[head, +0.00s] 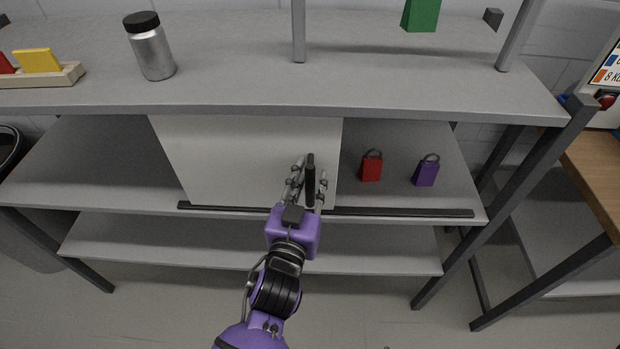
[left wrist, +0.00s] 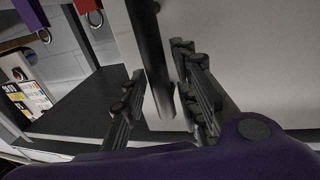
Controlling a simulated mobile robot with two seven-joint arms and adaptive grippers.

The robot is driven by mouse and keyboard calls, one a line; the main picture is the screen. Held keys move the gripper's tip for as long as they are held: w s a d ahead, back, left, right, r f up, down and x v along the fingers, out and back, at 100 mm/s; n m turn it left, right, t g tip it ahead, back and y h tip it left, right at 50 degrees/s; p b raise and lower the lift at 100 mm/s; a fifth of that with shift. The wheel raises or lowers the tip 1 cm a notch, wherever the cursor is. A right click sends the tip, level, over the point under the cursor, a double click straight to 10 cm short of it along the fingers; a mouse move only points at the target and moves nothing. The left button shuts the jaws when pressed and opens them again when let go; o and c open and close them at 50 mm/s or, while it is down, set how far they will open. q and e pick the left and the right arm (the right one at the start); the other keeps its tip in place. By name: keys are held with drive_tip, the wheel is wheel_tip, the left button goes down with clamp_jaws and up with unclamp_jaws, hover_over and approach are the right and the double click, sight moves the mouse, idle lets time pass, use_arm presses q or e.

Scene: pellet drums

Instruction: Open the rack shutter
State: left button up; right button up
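The rack shutter is a pale flat panel (head: 235,155) standing on the rack's middle shelf, covering its centre-left part. A dark upright bar handle (head: 310,180) is near the panel's right edge. My left gripper (head: 309,178) is at the handle, with one finger on each side of it. In the left wrist view the handle (left wrist: 152,50) stands between the spread fingers (left wrist: 160,95), with gaps visible, so the gripper looks open around it. The shutter also shows in the left wrist view (left wrist: 245,60). My right gripper is not in view.
A dark rail (head: 400,212) runs along the middle shelf's front. A red padlock (head: 371,167) and a purple padlock (head: 426,172) sit right of the shutter. A metal bottle (head: 151,50) stands on the top shelf (head: 240,85). A wooden table (head: 595,165) is at the right.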

use_arm(q)
drive_tip(key=shift+r, duration=0.15)
wheel_tip(320, 180, up, 10)
drive_tip(key=shift+f, duration=0.1)
idle(0.5)
drive_tip(key=shift+f, duration=0.1)
idle(0.4)
